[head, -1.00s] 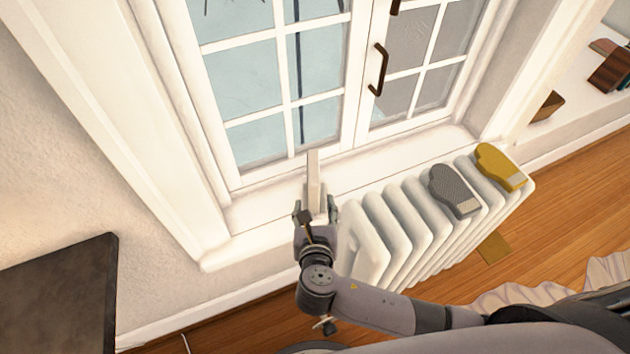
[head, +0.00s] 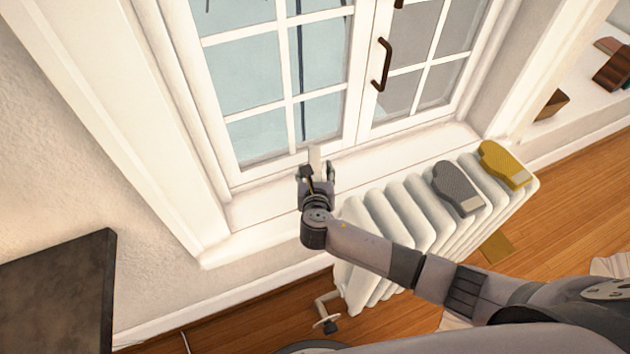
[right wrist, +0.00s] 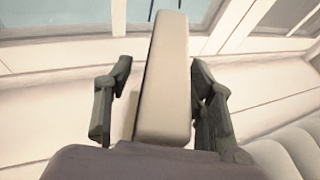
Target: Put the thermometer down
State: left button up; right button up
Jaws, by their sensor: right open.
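The thermometer, a pale, flat bar (head: 315,157), shows at the windowsill just beyond my right gripper (head: 317,172). In the right wrist view the thermometer (right wrist: 165,78) stands lengthwise between the two dark fingers of my right gripper (right wrist: 161,80). The fingers are apart. A gap shows between the left finger and the bar; the right finger is very close to its other side, and I cannot tell whether they touch. The foot of the bar is hidden behind the gripper body. My left gripper is not in view.
The white windowsill (head: 265,208) runs below the closed window, with its brown handle (head: 381,65). A white radiator (head: 400,215) stands below it, carrying a grey mitt (head: 456,187) and a yellow mitt (head: 503,163). A dark tabletop (head: 60,290) is at lower left.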

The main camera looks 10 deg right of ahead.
grip_shut()
dwell(0.7)
